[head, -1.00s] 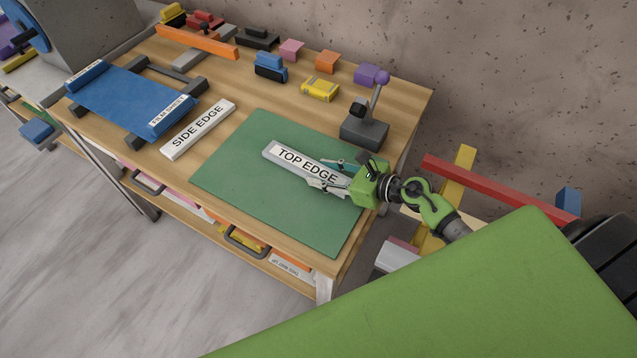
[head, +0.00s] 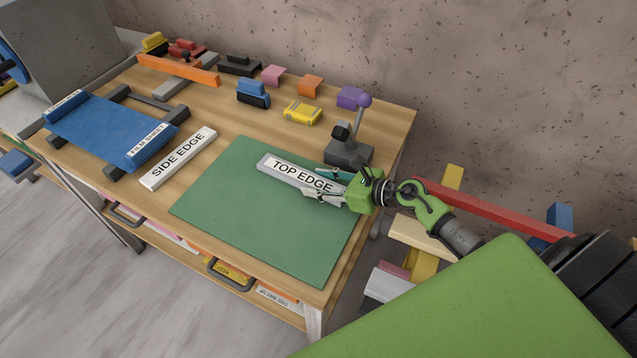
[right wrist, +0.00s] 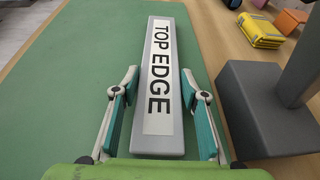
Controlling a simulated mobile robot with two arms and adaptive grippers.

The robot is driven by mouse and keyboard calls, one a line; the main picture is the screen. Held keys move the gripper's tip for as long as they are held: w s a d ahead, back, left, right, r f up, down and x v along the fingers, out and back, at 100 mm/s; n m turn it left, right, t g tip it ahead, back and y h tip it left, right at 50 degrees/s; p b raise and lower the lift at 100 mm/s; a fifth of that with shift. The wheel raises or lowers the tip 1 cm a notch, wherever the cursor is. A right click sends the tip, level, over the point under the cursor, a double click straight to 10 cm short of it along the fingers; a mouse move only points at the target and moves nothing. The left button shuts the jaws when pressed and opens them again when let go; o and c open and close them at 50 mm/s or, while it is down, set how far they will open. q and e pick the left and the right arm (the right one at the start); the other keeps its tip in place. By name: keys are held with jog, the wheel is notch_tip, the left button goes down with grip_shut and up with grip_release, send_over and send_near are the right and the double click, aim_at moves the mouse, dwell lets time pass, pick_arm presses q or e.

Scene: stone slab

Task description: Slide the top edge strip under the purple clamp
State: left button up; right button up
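The top edge strip (head: 297,175) is a light grey bar with a white "TOP EDGE" label, lying on the green mat. It fills the middle of the right wrist view (right wrist: 162,75). My right gripper (head: 318,184) is at its near right end, with a finger along each long side. In the right wrist view the fingertips (right wrist: 160,74) close in on the strip's sides. The purple clamp (head: 348,152) has a dark grey base, a post and a purple ball on top; it stands just behind the strip, which is beside its base. My left gripper is not in view.
The green mat (head: 230,225) is otherwise clear. The side edge strip (head: 180,158) and a blue film sheet (head: 105,132) lie to the left. A yellow block (head: 302,112), a purple block (head: 346,95) and other coloured pieces stand along the back.

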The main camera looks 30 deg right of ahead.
jog(key=shift+o, duration=1.3)
jog(key=shift+s, duration=0.1)
jog(key=v, duration=1.2)
jog(key=shift+r, duration=0.1)
